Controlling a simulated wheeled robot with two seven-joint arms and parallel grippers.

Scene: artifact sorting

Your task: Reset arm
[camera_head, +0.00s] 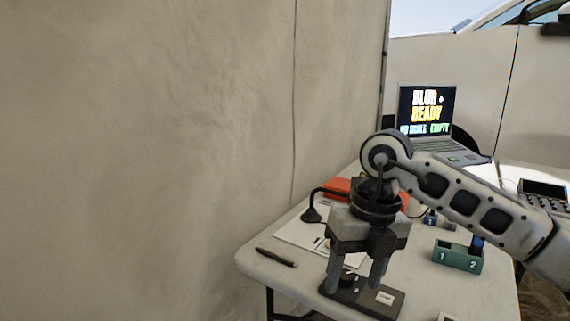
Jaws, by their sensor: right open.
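My right arm comes in from the right, with its elbow raised over the white table. My right gripper (354,284) points down, its two fingers apart. It is above or around a small brown item (347,276) at a dark flat base (385,309) with a white label. I cannot tell whether the fingers touch the item or base. The gripper partly hides both. My left gripper is out of view.
A laptop (428,109) reads "READY" and "EMPTY" at the back. A green bin (458,257) marked 1 and 2 stands right of the gripper. A dark pen (276,257) lies near the left table edge (250,264). An orange item (338,184) is behind the gripper. A fabric wall borders the left.

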